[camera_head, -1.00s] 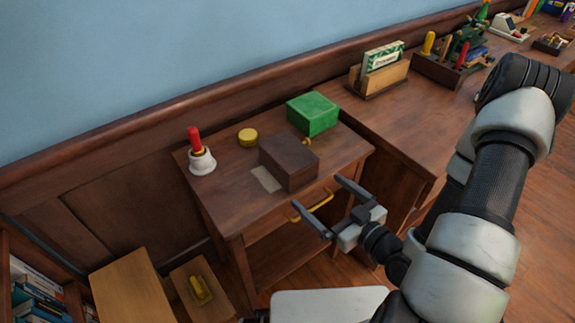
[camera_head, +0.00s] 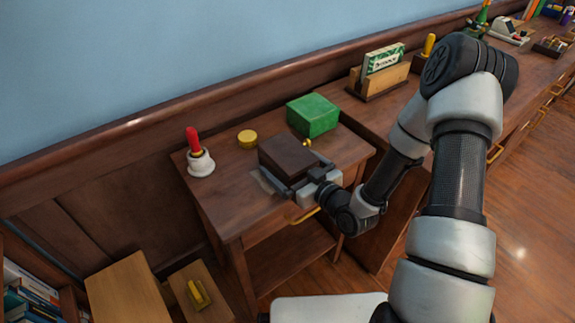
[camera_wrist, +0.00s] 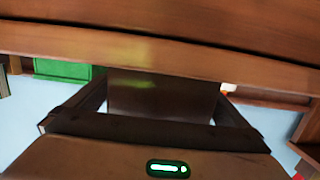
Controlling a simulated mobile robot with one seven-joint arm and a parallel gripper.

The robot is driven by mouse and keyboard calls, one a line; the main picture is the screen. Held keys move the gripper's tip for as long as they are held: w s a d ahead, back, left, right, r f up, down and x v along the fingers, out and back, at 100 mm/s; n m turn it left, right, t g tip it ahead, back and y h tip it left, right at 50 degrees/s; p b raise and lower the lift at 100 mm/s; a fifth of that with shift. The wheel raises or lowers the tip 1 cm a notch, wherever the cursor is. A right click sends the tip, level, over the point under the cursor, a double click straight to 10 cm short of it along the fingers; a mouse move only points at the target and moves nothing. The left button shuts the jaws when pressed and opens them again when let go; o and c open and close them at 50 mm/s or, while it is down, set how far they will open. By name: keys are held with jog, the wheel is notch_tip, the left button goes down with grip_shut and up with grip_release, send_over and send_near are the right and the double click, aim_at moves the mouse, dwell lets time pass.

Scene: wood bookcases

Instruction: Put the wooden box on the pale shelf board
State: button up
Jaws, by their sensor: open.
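The wooden box (camera_head: 287,154), dark brown, sits on the small side table near its front edge. My gripper (camera_head: 293,180) is open at the box's front side, with its fingers reaching along either side of the box. In the wrist view the dark box (camera_wrist: 146,94) shows between my two fingers; whether they touch it I cannot tell. A pale wood board (camera_head: 126,290) lies low at the lower left, and looks like the pale shelf board. The box's near lower part is hidden by my gripper.
A lower board with a yellow object (camera_head: 198,294) is beside the pale board. A card holder (camera_head: 380,76) stands right.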

jog(key=shift+w+a, duration=0.2)
jog(key=shift+w, duration=0.1)
jog(key=c, duration=1.6)
jog(key=shift+r, duration=0.1)
jog(key=shift+c, duration=0.4)
